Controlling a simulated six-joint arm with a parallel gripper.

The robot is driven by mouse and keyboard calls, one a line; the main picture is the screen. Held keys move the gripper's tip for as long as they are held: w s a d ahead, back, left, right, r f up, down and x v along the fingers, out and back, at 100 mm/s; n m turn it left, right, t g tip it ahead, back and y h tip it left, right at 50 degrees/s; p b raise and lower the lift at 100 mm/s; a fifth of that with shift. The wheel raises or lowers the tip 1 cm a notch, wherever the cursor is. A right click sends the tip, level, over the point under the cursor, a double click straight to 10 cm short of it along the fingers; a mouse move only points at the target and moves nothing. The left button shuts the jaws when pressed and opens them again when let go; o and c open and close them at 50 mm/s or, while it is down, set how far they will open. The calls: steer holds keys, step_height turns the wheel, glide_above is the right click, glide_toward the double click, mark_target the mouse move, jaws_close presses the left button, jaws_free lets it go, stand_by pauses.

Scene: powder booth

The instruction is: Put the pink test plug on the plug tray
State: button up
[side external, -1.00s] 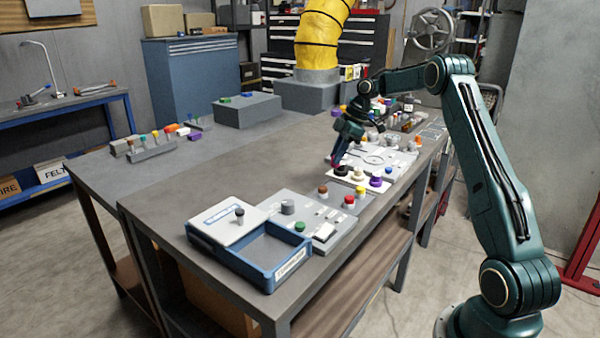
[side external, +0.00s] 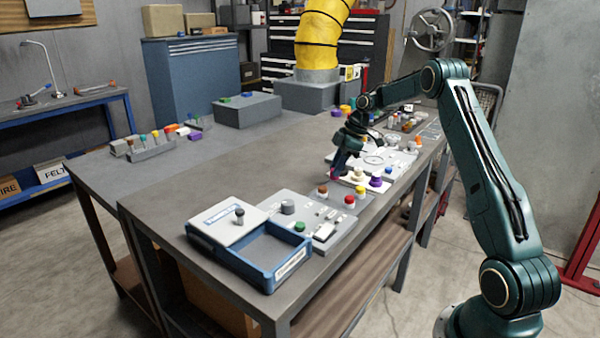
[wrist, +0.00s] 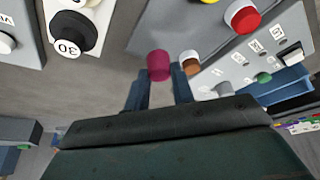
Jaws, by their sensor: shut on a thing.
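The pink test plug (wrist: 159,65) is a short magenta cylinder between the fingertips of my gripper (wrist: 160,88). In the side view, my gripper (side external: 340,163) points down at the left end of a white board (side external: 352,186) with beige and purple plugs. The pink plug (side external: 333,176) shows there as a small spot below the fingers. I cannot tell which is the plug tray.
A grey panel (side external: 318,215) and a blue open box (side external: 270,255) lie nearer the camera.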

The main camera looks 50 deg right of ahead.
steer(key=shift+f, duration=0.9)
steer(key=shift+f, duration=0.65)
stand_by(1.9)
steer(key=o, duration=1)
steer(key=o, duration=0.5)
steer(key=shift+r, duration=0.15)
steer(key=shift+r, duration=3.85)
